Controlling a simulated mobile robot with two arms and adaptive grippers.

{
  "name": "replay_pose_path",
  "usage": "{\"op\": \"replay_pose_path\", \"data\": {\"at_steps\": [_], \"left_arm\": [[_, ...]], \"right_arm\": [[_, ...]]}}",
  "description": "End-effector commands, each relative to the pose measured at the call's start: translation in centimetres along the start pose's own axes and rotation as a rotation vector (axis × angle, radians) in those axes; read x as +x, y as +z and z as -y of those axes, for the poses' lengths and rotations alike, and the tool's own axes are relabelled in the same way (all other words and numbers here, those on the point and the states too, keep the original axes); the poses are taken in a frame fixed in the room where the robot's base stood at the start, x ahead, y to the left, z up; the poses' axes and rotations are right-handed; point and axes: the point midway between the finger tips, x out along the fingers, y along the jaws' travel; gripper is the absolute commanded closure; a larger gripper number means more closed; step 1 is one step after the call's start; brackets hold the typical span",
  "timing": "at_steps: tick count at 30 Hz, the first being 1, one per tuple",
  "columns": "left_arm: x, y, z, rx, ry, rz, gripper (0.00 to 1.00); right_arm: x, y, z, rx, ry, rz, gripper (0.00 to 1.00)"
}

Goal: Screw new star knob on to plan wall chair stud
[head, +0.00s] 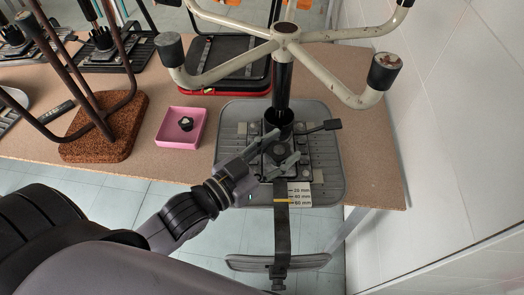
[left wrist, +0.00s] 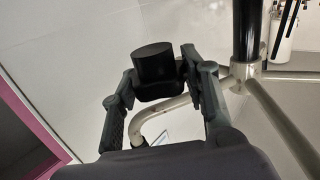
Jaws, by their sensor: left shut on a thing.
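The wall-side chair lies upside down on the table, its grey seat (head: 331,165) under a dark metal mechanism and its pale star base (head: 240,25) up. My left gripper (head: 279,151) is at the front of the mechanism, above the root of the dark back bar (head: 282,235). It is shut on a dark knob (left wrist: 163,86), which shows between the fingertips in the left wrist view. The stud is hidden beneath the gripper and knob; I cannot tell whether they touch. Another dark star knob (head: 186,123) lies in the pink tray (head: 171,140). My right gripper is out of view.
The tiled wall (head: 450,120) stands close on the right. Base legs with dark foot caps (head: 384,70) overhang the mechanism. A side lever (head: 325,126) sticks out right.

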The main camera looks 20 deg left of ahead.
Motion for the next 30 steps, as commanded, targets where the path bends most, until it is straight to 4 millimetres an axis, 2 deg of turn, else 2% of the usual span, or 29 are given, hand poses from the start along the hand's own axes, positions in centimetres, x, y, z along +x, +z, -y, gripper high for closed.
{"op": "replay_pose_path", "data": {"at_steps": [12, 30], "left_arm": [[3.8, -1.6, -3.1, 0.023, 0.286, -0.004, 0.86], [7.0, -3.0, -5.8, 0.034, 0.537, -0.004, 0.86]], "right_arm": [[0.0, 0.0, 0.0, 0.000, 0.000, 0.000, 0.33], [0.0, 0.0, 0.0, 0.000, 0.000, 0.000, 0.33]]}}
